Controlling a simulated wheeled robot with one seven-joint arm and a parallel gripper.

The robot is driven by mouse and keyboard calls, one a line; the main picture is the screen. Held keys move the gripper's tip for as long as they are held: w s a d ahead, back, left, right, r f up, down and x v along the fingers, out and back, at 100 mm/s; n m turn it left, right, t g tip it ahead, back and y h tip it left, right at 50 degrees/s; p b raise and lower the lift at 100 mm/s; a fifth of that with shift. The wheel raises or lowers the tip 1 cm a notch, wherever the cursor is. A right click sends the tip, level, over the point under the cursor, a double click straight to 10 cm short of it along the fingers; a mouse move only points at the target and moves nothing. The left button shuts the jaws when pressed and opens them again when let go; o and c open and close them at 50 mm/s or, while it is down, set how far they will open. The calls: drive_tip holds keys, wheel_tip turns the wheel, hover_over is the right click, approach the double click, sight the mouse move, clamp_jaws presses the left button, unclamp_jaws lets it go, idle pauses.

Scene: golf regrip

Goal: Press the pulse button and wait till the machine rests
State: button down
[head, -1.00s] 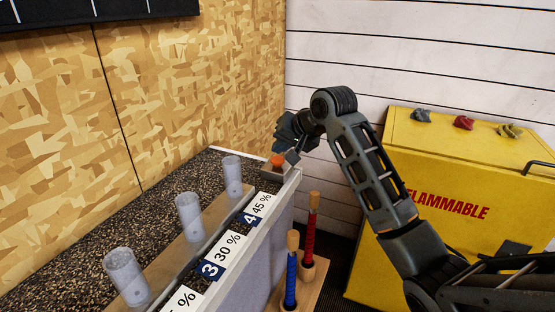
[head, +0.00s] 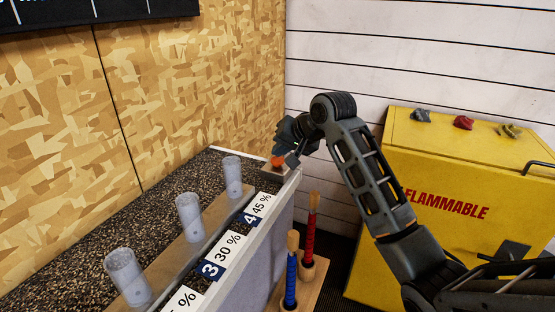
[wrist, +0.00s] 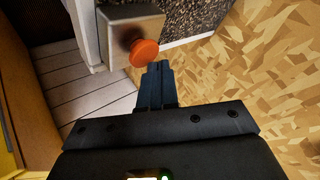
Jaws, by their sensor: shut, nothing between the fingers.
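The orange-red pulse button (head: 278,161) sits on a small box (head: 274,172) at the far right corner of the dark speckled counter. The button (wrist: 143,53) and its metallic box (wrist: 117,24) also show in the wrist view. My gripper (wrist: 159,68) is shut and empty. Its fingertips appear just right of the button in the wrist view; whether they touch it I cannot tell. In the head view my gripper (head: 286,148) is over the button's area and partly covers it. Whether the button is pressed down is unclear.
Several translucent cups (head: 189,216) stand in a row on the counter behind percentage labels (head: 222,254). A wooden stand (head: 314,280) holds a red and a blue grip in front. A yellow flammable cabinet (head: 450,165) is at right; a chipboard wall (head: 200,80) lies behind.

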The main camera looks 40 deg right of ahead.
sight(281, 161)
drive_tip(key=shift+f, duration=0.55)
idle(0.8)
drive_tip(key=shift+r+p, duration=1)
drive_tip(key=shift+p, duration=0.05)
wheel_tip(281, 161, up, 5)
drive_tip(key=p, duration=0.5)
idle(0.6)
